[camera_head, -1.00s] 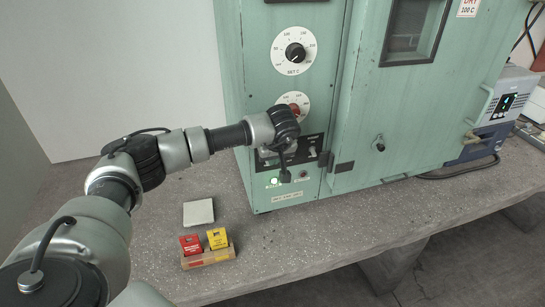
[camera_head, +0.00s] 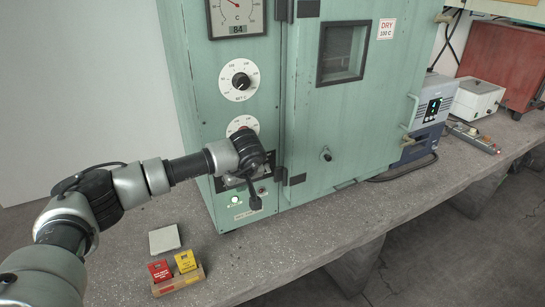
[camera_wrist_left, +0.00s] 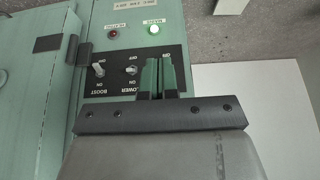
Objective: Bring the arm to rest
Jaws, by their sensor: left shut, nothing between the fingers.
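My left arm comes in from the left in the head view, and its gripper (camera_head: 255,203) is at the lower front of the green oven (camera_head: 205,120). In the left wrist view the gripper's fingers (camera_wrist_left: 160,77) are shut with nothing between them, in front of the black switch panel (camera_wrist_left: 100,86). They hide part of that panel. The boost switch (camera_wrist_left: 98,69) and the blower switch (camera_wrist_left: 131,70) show beside them. I cannot tell whether the fingers touch the panel. My right gripper is in no view.
A small wooden holder (camera_head: 180,284) with a red box (camera_head: 160,270) and a yellow box (camera_head: 186,261) stands on the concrete bench (camera_head: 300,240). A grey square plate (camera_head: 165,239) lies behind it. A blue-grey device (camera_head: 428,112) stands right of the oven.

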